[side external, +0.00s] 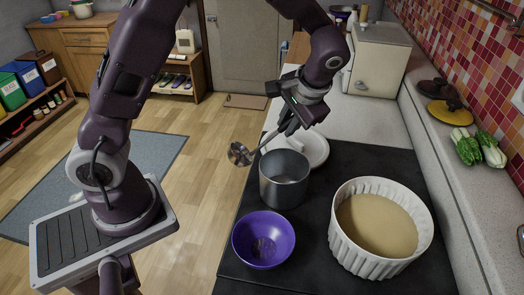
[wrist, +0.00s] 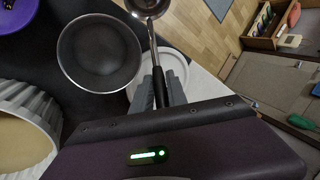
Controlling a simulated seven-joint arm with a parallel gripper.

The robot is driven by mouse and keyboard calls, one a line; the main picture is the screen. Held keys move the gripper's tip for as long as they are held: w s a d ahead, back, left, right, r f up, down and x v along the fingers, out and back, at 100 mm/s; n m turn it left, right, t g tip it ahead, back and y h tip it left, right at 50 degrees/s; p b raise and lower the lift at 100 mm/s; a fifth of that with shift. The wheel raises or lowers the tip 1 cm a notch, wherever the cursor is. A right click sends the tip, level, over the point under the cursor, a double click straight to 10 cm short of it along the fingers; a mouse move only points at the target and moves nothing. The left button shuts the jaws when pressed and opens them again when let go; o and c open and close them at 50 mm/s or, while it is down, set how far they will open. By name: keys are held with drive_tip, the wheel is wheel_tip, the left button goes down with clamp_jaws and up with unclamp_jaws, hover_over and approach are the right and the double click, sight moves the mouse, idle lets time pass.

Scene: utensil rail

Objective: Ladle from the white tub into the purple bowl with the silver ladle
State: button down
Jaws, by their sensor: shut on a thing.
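My gripper (side external: 288,124) is shut on the handle of the silver ladle (side external: 241,154). The ladle is in the air, its bowl reaching out to the left of the grey pot. In the wrist view the ladle (wrist: 153,45) runs up from between my fingers (wrist: 158,88), with its bowl at the top edge. The white tub (side external: 338,245), fluted and filled with a tan liquid (side external: 375,224), stands at the right of the black counter mat. The purple bowl (side external: 264,239) stands to its left, near the front edge, and looks empty inside.
A grey pot (side external: 284,180) stands behind the purple bowl, close below the ladle. A white plate (side external: 314,149) lies behind the pot. A toaster-like box (side external: 376,60) is at the back, and a tiled wall (side external: 480,70) bounds the right.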

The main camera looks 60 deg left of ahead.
wheel_tip(320, 180, up, 21)
drive_tip(key=t+h, duration=0.2)
drive_tip(key=w+d+n+t+h, duration=0.15)
drive_tip(key=w+d, duration=0.25)
drive_tip(key=d, duration=0.9)
drive_tip(key=w+d+n+t+h, duration=0.15)
drive_tip(key=w+d, duration=0.25)
drive_tip(key=d, duration=0.9)
wheel_tip(320, 180, down, 21)
drive_tip(key=shift+a+t, duration=0.2)
drive_tip(key=shift+t, duration=0.2)
drive_tip(key=shift+r, duration=0.15)
